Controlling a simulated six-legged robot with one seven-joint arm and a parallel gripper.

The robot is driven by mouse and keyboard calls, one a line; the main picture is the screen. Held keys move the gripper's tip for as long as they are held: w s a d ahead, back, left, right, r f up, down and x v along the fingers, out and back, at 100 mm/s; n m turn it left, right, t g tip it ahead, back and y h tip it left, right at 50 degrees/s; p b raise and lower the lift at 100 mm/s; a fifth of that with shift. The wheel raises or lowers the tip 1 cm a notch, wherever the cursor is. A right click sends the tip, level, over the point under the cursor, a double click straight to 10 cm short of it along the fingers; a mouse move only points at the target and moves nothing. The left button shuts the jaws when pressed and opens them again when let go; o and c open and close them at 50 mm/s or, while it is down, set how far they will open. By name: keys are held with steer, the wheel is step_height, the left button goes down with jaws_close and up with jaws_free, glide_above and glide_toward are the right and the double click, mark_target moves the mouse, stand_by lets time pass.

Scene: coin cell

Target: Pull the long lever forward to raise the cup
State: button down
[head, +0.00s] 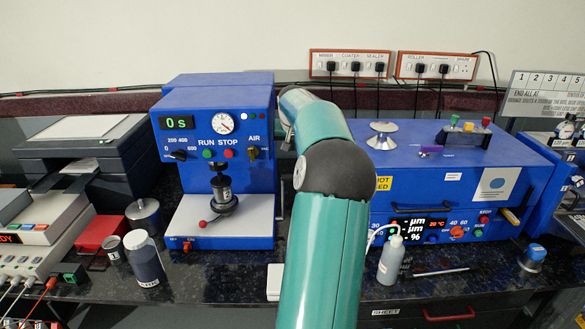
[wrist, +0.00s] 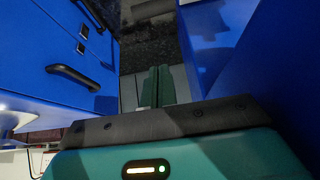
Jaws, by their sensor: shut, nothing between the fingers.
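The blue press (head: 212,95) stands left of centre in the head view, with a timer reading 0 s and a round dial. A dark metal cup-like part (head: 221,190) sits upright under its head. A lever with a red ball knob (head: 203,224) sticks out at the foot of this part, toward the front left. I cannot tell whether this is the long lever. My gripper (wrist: 157,80) is shut and empty in the wrist view, in a gap between blue housings. In the head view my arm hides it. The gripper touches no lever that I can see.
A wide blue machine (head: 455,165) stands right of my arm, with a white squeeze bottle (head: 391,262) before it. A lidded jar (head: 146,262) stands at the front left. In the wrist view, a blue front with black handles (wrist: 72,75) is close on the left.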

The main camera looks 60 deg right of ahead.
steer(key=x, duration=1.1)
steer(key=shift+s+a+f, duration=0.1)
steer(key=shift+s+a, duration=0.25)
steer(key=shift+a, duration=0.3)
steer(key=shift+s+a+f, duration=0.1)
steer(key=shift+s+a, duration=0.25)
steer(key=shift+a, duration=0.25)
steer(key=shift+s+a, duration=0.4)
steer(key=shift+a, duration=0.25)
steer(key=shift+a, duration=0.15)
